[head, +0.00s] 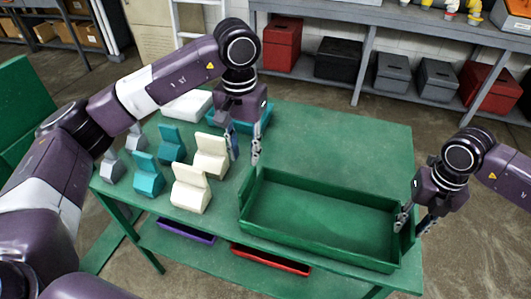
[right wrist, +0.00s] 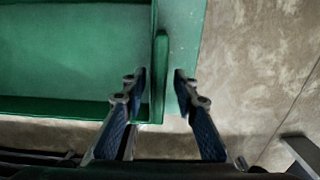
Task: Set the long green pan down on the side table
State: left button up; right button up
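The long green pan (head: 320,215) is empty and appears to rest on the front right of a green table (head: 340,140), near its front edge. It has an upright plate at each end. My left gripper (head: 244,153) is open and empty, just above and behind the left end plate (head: 249,186). My right gripper (head: 413,221) is open at the right end. In the right wrist view its fingers (right wrist: 159,92) stand on either side of the right end plate (right wrist: 160,65), with gaps visible. I cannot tell which surface is the side table.
Cream (head: 190,188), teal (head: 147,175) and grey blocks stand on the table's left. A white box (head: 188,104) and teal tray (head: 262,118) are behind. Purple (head: 186,231) and red trays (head: 270,261) sit underneath. A green panel (head: 22,112) stands far left. The table's back right is clear.

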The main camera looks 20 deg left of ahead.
notch_tip(320, 180, up, 12)
dwell(0.4)
dwell(0.4)
